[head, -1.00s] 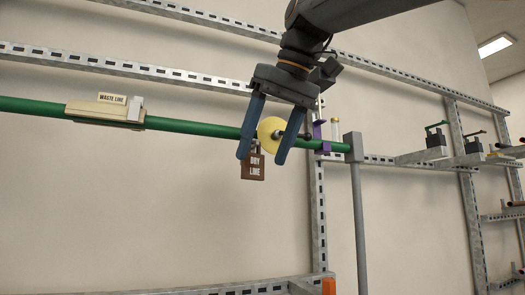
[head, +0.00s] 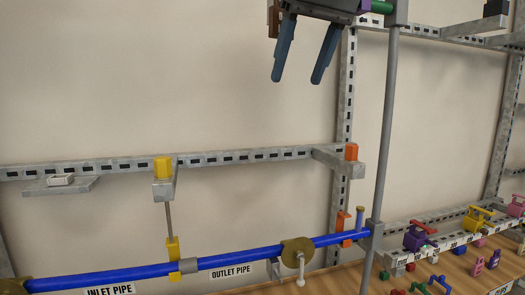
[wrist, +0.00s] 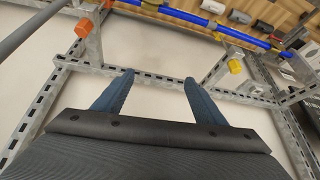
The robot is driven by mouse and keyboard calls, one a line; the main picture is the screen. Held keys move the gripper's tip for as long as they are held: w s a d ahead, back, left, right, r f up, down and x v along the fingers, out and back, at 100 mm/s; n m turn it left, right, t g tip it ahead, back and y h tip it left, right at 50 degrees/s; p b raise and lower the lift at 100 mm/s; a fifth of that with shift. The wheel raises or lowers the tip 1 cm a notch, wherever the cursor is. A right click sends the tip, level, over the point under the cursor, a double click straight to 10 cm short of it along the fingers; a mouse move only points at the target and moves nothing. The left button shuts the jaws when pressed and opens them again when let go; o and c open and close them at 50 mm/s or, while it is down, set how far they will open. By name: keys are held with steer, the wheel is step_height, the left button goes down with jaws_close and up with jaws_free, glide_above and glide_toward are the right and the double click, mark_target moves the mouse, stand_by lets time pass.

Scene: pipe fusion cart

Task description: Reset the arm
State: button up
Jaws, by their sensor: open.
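My gripper (head: 296,79) is at the top of the head view, with its two blue fingers pointing down and spread apart. Nothing is between them. In the wrist view my gripper (wrist: 157,80) is also open and empty, in front of the pale wall and metal rails. My arm above the gripper is cut off by the top edge of the head view. The gripper is well above the blue pipe (head: 130,274) and touches nothing that I can see.
A grey vertical post (head: 387,120) stands right of my gripper. A slotted rail (head: 250,155) crosses below, with a yellow block (head: 163,168) and an orange block (head: 351,152). A wooden surface (head: 455,268) at lower right holds small coloured parts. Bare wall fills the left.

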steer(key=w+d+f+m+g+h, duration=0.1)
steer(key=d+f+m, duration=0.15)
steer(key=f, duration=1.25)
steer(key=d+f+m+g+h, duration=0.1)
steer(key=d+f, duration=0.3)
steer(key=f, duration=1)
steer(key=s+d+f, duration=0.2)
steer(key=s+f, duration=0.5)
steer(key=f, duration=0.4)
steer(key=s+d+f+m+g+b, duration=0.1)
steer(key=s+d+f, duration=0.2)
steer(key=s+f, duration=0.4)
step_height(320, 180, down, 5)
steer(key=shift+r+g+h, duration=0.1)
steer(key=shift+g+h, duration=0.2)
